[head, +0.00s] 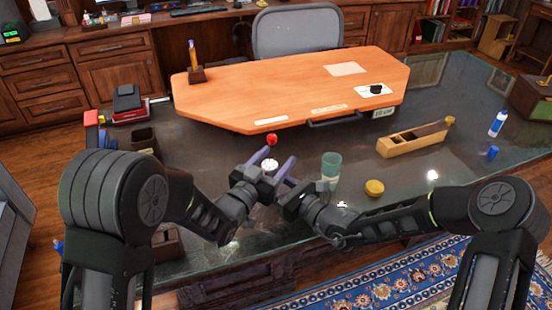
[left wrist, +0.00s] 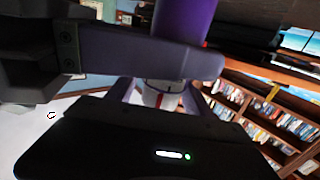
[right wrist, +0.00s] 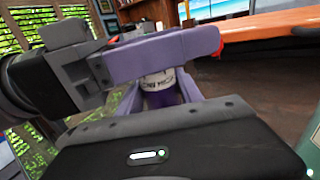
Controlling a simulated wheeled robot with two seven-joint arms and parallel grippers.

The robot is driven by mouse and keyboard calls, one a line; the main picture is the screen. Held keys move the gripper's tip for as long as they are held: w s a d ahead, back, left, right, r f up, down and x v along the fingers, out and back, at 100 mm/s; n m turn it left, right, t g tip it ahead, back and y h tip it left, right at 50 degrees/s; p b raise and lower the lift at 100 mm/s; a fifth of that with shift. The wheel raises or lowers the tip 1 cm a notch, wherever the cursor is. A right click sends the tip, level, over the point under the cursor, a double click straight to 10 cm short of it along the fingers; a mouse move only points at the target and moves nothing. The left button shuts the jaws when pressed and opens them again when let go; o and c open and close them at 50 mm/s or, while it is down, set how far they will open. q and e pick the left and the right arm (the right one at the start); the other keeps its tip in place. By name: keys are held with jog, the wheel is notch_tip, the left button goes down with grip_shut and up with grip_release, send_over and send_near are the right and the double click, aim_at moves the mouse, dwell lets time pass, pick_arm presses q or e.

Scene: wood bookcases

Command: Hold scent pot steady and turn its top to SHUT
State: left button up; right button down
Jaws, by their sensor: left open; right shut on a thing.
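The scent pot shows a white top (head: 268,165) between my two grippers in the head view. The right wrist view shows its pale band with dark lettering (right wrist: 157,81) above a purple part; the full word is not readable. In the left wrist view a white part with a red mark (left wrist: 160,95) shows behind a finger. My right gripper (head: 280,176) is shut on the pot from the right. My left gripper (head: 263,165) is at the pot from the left, its purple fingers open on either side of the top. Fingers hide much of the pot.
A green glass (head: 331,168) stands close to my right gripper, and a yellow round object (head: 374,188) lies farther right. A red object (head: 271,140) sits just behind the pot. A wooden tray (head: 412,140) and the orange desktop (head: 290,85) lie beyond.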

pick_arm(q)
jog(key=shift+w+d, duration=0.15)
jog(key=shift+w, duration=0.05)
grip_shut()
dwell(0.6)
